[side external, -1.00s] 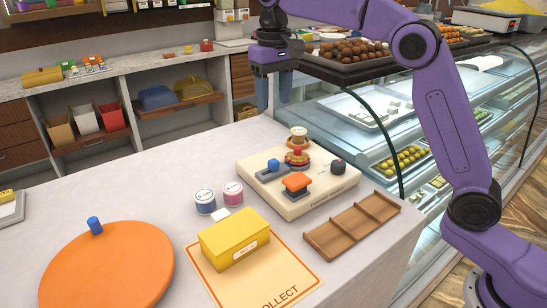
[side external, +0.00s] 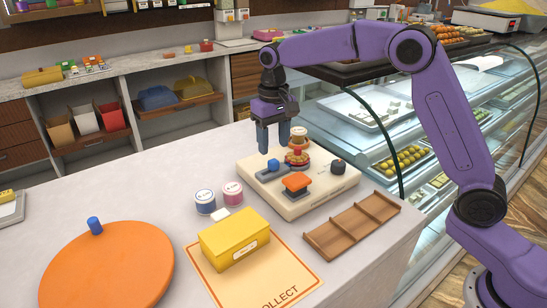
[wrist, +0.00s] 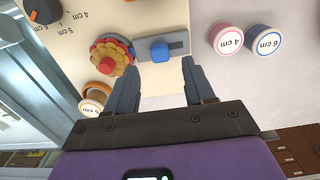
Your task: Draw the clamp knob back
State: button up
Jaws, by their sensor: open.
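The blue knob (side external: 273,165), which looks like the clamp knob, stands on a grey slotted plate (side external: 265,176) at the left side of the cream device (side external: 318,204). In the wrist view, the blue knob (wrist: 160,51) lies just beyond and between my fingertips. My gripper (side external: 273,148) is open and empty, pointing down above the knob. Its two fingers also show in the wrist view (wrist: 159,72), spread apart on either side of the knob's line. I see no contact with the knob.
A red-and-yellow dial (side external: 297,157), a spool (side external: 298,136), an orange pad (side external: 296,182) and a black dial (side external: 338,167) crowd the device. Blue (side external: 205,201) and pink (side external: 232,193) spools stand left. A yellow box (side external: 235,239) and a wooden tray (side external: 352,227) are in front.

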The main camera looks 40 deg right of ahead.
aim_at(273, 160)
jog(key=shift+f, duration=2.65)
jog(key=shift+a, duration=0.1)
grip_shut()
